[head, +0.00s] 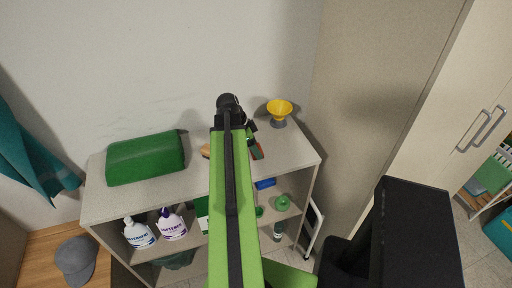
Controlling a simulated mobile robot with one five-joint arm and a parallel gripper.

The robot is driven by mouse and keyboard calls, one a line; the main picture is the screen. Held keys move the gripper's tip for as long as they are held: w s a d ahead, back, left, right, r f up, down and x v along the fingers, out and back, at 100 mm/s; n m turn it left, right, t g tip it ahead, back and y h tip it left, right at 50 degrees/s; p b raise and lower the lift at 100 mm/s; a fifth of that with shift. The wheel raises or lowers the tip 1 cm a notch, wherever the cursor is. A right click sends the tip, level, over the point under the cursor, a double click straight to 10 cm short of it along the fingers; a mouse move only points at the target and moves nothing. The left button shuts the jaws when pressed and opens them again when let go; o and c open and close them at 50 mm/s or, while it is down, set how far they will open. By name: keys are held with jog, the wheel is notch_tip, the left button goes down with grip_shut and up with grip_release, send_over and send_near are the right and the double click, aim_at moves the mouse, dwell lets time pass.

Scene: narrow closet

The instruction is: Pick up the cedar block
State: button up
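A small tan piece (205,151), which may be the cedar block, shows at the left edge of my raised green arm on top of the shelf unit. Most of it is hidden behind the arm, so its full shape cannot be made out. My arm runs up the middle of the view and bends at a black joint above the shelf top. Some black and green parts show just right of the arm, close over the shelf top. My gripper's fingers are hidden behind the arm, so whether they are open or touch anything cannot be told.
Bottles (172,224) stand below. A cap (76,260) lies at lower left. A tall cabinet (440,120) is at right.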

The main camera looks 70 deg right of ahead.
notch_tip(320, 180, up, 4)
jog(key=p, duration=0.4)
jog(key=shift+r, duration=0.25)
jog(key=s+d+r+p, duration=0.1)
jog(key=s+r+p, duration=0.5)
jog(key=s, duration=0.5)
jog(key=shift+s+d+r+p, duration=0.25)
jog(key=shift+s+d+p, duration=0.05)
jog(key=shift+d+p, duration=0.1)
